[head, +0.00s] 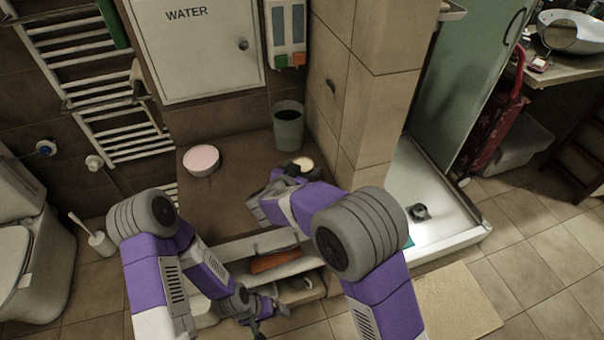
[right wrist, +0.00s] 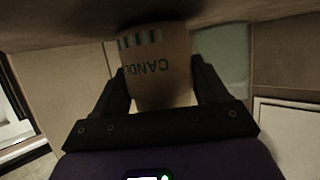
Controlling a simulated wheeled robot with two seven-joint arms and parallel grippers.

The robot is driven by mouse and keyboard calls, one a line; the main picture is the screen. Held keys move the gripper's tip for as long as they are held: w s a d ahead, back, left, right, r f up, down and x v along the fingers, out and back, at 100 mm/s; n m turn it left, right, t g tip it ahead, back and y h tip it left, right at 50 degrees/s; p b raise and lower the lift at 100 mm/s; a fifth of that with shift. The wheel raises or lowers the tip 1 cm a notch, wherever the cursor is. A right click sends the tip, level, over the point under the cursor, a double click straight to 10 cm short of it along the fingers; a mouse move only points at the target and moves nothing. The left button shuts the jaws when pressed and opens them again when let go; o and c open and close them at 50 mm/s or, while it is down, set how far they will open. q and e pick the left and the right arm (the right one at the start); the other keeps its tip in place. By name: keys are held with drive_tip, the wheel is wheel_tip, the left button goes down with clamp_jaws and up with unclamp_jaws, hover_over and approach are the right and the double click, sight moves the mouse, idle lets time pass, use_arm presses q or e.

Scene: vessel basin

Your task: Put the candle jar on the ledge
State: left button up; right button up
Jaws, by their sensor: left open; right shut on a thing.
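The candle jar shows a pale round top (head: 303,163) in the head view, beside the tiled pillar. In the right wrist view its tan, lettered side (right wrist: 158,68) appears upside down between my fingers. My right gripper (head: 299,168) is shut on the jar and hides much of it. The brown ledge (head: 228,205) lies under the jar in the head view. The jar's base is at or close to the ledge surface; I cannot tell whether it touches. My left gripper (head: 262,303) is open and empty, low in front of the shelf.
A grey-green cup (head: 289,128) stands on the ledge just behind the jar. A round tub with a pink top (head: 202,159) stands further left. The pillar (head: 365,95) closes off the right side. An open shelf (head: 275,262) is below the ledge.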

drive_tip(key=shift+f, duration=0.25)
drive_tip(key=shift+s+d+f, duration=0.15)
drive_tip(key=shift+s+f, duration=0.05)
drive_tip(key=shift+f, duration=0.3)
drive_tip(key=o, duration=1.3)
drive_tip(key=shift+f, duration=0.1)
drive_tip(key=shift+r, duration=0.3)
drive_tip(key=p+v, duration=0.1)
drive_tip(key=v, duration=0.3)
drive_tip(key=p+v, duration=0.1)
drive_tip(key=v, duration=0.3)
drive_tip(key=r+p+v, duration=0.1)
drive_tip(key=v, duration=0.3)
drive_tip(key=shift+w, duration=0.15)
